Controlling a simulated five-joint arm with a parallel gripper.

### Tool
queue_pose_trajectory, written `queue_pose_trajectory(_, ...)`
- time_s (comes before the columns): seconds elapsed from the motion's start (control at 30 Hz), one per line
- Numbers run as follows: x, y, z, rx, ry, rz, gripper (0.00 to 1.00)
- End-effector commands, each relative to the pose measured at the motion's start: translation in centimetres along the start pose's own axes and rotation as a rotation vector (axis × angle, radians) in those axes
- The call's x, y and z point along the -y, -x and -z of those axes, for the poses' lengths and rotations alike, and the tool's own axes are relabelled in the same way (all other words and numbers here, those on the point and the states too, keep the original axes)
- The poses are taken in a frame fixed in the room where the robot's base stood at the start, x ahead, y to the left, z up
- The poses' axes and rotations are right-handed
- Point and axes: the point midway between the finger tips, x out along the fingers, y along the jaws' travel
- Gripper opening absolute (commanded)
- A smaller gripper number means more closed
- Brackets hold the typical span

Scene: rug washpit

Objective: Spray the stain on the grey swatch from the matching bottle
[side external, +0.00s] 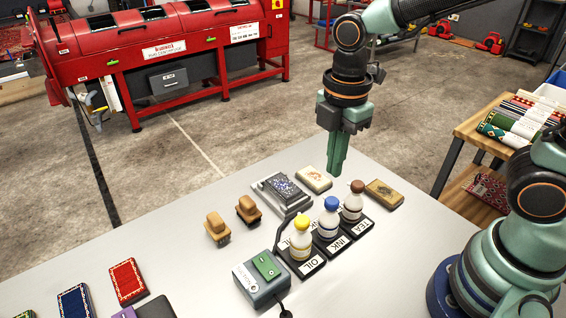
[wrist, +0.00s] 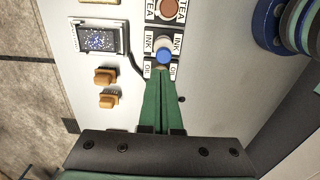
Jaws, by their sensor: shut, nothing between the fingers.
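A dark blue and white speckled patch (side external: 286,187) sits in a grey frame (side external: 298,208) on the table. It also shows in the wrist view (wrist: 96,38); I cannot tell stain from swatch there. Three white spray bottles stand upright in labelled black holders: OIL with a yellow cap (side external: 301,240), INK with a blue cap (side external: 328,218), TEA with a brown cap (side external: 353,202). In the wrist view the INK cap (wrist: 164,56) lies just beyond my fingertips, and the fingers hide the OIL bottle. My gripper (side external: 336,172) is shut and empty, pointing down above the table behind the bottles.
A cream swatch (side external: 313,179) and a tan one (side external: 384,193) lie flat nearby. Two brown-handled brushes (side external: 217,228) stand left of the frame. A grey box with a green top (side external: 262,278) is beside OIL. Small rugs (side external: 127,281) lie at the front left.

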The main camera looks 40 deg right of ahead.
Motion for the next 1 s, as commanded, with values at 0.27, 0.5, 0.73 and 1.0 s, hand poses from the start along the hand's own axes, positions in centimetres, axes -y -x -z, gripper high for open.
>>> queue_pose_trajectory(0.27, -0.2, 5.2, 0.1, -0.002, 0.0, -0.005, 0.0)
queue_pose_trajectory(0.5, -0.1, 6.7, 0.1, -0.001, 0.0, -0.003, 0.0)
queue_pose_trajectory(0.73, -0.1, 6.8, 0.1, -0.001, 0.0, -0.003, 0.0)
queue_pose_trajectory(1.0, -0.1, 6.7, 0.1, -0.001, 0.0, -0.002, 0.0)
